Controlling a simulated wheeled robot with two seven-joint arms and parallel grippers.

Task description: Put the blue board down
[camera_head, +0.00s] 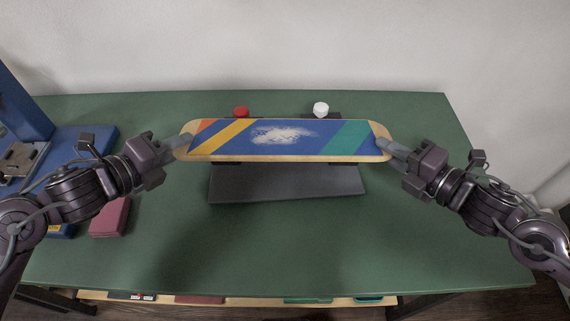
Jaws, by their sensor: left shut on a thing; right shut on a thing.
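The blue board (300,140) has orange, yellow and teal stripes, a whitish scuffed patch in its middle and a pale wooden rim. It is held level, with its long side across the view, over a dark grey stand (285,183). I cannot tell whether its underside touches the stand. My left gripper (182,143) is shut on the board's left end. My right gripper (388,146) is shut on its right end. The board hides the back part of the stand.
A red knob (241,112) and a white knob (321,109) show behind the board. A blue machine (25,115) and a maroon block (110,217) are at the left. The green tabletop (440,255) is clear at front and right. A shelf (250,298) with items shows below its front edge.

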